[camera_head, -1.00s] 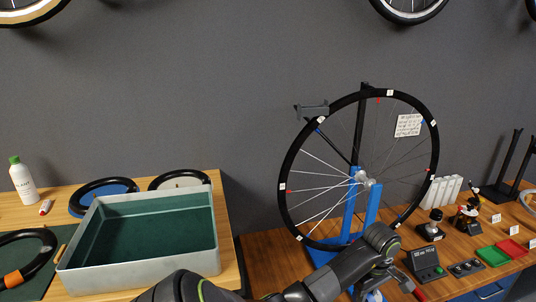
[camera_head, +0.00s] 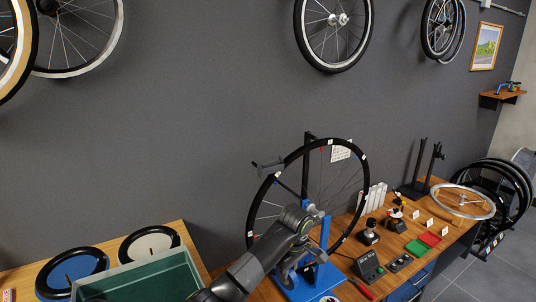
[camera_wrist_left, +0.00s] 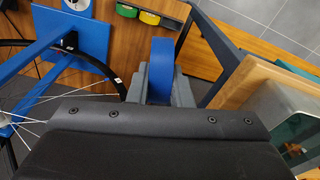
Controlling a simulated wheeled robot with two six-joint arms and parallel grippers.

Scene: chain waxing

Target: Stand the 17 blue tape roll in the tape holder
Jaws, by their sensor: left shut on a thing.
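The blue tape roll (camera_wrist_left: 161,68) shows edge-on in the left wrist view, between the grey fingers of my left gripper (camera_wrist_left: 163,88). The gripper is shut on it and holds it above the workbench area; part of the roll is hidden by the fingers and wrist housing. In the head view my left gripper (camera_head: 290,266) is in front of the blue wheel stand, and the roll in it cannot be made out clearly. My right gripper is not in view.
A black-rimmed wheel (camera_head: 361,200) stands in the blue stand (camera_head: 297,287), close to my left arm. A green-lined tray (camera_head: 150,278) is at lower left.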

